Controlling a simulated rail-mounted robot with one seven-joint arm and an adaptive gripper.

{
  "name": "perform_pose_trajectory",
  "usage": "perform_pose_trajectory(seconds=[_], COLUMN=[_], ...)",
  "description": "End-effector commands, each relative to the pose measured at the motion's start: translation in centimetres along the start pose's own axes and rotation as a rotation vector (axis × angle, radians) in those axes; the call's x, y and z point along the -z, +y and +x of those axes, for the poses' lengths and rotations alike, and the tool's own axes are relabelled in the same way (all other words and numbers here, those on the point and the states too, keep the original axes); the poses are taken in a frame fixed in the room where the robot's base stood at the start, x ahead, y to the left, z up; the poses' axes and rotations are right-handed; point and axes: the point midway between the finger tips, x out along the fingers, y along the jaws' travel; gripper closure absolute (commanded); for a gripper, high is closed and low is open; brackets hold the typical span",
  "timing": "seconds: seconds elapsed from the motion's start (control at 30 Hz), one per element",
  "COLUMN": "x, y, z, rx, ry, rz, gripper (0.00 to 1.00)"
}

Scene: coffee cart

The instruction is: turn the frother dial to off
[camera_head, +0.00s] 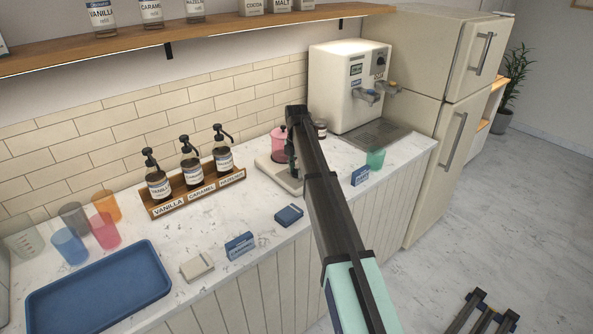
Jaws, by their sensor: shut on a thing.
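The frother is a low, pale base (264,163) with a pink jug (278,141) at its back, standing on the counter against the tiled wall. My dark arm crosses in front of its right side. My gripper (291,158) points down at the right part of the frother base and is partly hidden by the arm. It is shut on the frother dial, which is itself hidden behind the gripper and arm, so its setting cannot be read.
A white drinks machine (333,85) stands right of the frother, with a green cup (375,158) in front. A rack (203,191) of several pump bottles is to the left. A blue tray (98,290) and coloured cups (104,230) are further left. Small boxes (240,245) lie along the front edge.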

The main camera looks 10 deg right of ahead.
Motion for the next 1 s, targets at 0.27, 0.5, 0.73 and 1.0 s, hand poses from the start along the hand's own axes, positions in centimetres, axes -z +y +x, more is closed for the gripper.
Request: perform_pose_trajectory(seconds=[0.27,0.5,0.73,1.0], x=[0.06,0.06,0.06,0.04], y=[-0.01,-0.01,-0.01,-0.01], z=[0.04,0.04,0.05,0.03], rx=[0.000,0.000,0.000,0.000], ry=[0.001,0.001,0.001,0.001], rz=[-0.073,-0.085,-0.084,-0.082], gripper=[1.00,1.00,0.58,0.40])
